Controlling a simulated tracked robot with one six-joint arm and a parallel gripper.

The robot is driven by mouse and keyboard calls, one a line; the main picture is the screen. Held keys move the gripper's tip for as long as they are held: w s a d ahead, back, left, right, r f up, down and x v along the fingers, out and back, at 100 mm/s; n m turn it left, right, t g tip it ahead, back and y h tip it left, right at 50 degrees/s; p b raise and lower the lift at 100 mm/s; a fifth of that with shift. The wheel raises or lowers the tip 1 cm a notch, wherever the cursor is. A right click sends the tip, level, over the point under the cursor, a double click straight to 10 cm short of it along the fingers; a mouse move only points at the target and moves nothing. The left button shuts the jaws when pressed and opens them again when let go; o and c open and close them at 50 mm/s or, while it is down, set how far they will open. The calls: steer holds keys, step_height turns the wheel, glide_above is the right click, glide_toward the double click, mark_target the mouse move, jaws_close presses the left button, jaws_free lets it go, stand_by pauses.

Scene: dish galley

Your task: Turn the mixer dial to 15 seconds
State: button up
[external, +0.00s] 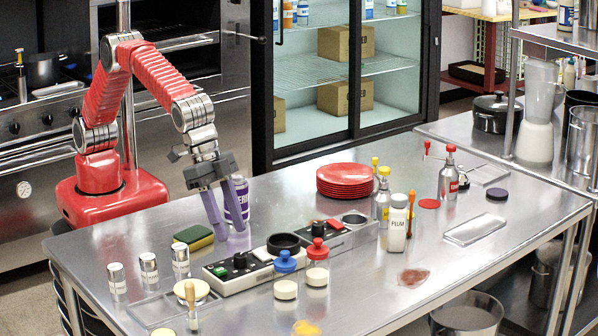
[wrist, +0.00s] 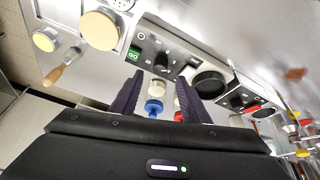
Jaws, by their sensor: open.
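A low white unit with a black control panel (external: 232,269) stands on the steel table. Its panel has a green button and a small black knob (external: 240,260), and a black ring (external: 283,242) sits at its right end. A second, similar unit has a red button (external: 335,224) and its own black knob (external: 318,229). Which unit is the mixer, and where either dial points, is too small to read. My gripper (external: 227,233) is open and empty, pointing down just behind the first unit. In the wrist view, my fingers (wrist: 158,78) point toward the first panel, apart from it.
Blue-capped (external: 286,274) and red-capped (external: 316,263) jars stand in front of the units. A purple-labelled can (external: 237,200) is close behind my fingers, and a sponge (external: 193,237) lies to their left. Shakers (external: 149,268) stand farther left. Red plates (external: 346,180) are stacked behind.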

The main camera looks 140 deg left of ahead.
mark_target(239, 255)
steer(key=x, duration=0.6)
steer(key=shift+w+f, duration=0.1)
steer(key=shift+f, duration=0.15)
steer(key=shift+c, duration=0.2)
steer(key=c, duration=1)
